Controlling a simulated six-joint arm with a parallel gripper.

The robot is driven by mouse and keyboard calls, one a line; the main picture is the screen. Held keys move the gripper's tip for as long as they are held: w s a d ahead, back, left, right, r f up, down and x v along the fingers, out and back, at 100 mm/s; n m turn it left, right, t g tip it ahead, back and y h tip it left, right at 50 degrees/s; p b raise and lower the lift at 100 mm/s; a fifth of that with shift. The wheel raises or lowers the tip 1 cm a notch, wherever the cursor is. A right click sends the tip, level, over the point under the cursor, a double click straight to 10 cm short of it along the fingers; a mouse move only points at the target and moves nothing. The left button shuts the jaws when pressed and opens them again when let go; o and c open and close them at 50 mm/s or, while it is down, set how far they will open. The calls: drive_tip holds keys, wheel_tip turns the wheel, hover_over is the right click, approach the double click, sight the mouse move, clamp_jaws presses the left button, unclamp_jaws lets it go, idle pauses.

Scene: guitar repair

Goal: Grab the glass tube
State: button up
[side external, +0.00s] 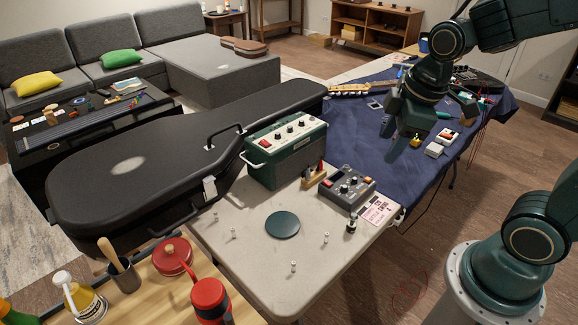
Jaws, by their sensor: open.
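A small upright piece with a dark base and a paler top (351,223) stands near the right edge of the light table; it may be the glass tube, but it is too small to be sure. Several small pale upright pieces, one near the front (293,266), stand around a dark round disc (282,225) on the same table. My gripper (403,139) hangs above the blue cloth, behind and to the right of these pieces. It is open, with nothing visibly held, and well apart from them.
A green amplifier (286,150), a grey pedal box (347,187) and a wooden stand (314,179) occupy the back of the light table (250,275). A black guitar case (150,165) lies to the left. White boxes (436,149) and cables lie on the blue cloth (350,140).

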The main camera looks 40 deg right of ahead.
drive_tip(key=w+d+f+n+g, duration=0.1)
drive_tip(key=w+f+n, duration=0.3)
drive_tip(key=f, duration=0.2)
drive_tip(key=n+g, duration=0.2)
drive_tip(key=n, duration=0.4)
hover_over(354, 213)
wheel_tip(354, 213, down, 9)
drive_tip(key=shift+d+f, duration=0.2)
drive_tip(key=shift+f, duration=0.1)
drive_tip(key=shift+f, duration=4.2)
drive_tip(key=shift+f, duration=0.15)
drive_tip(key=shift+a+f, duration=0.15)
drive_tip(key=shift+f, duration=2.25)
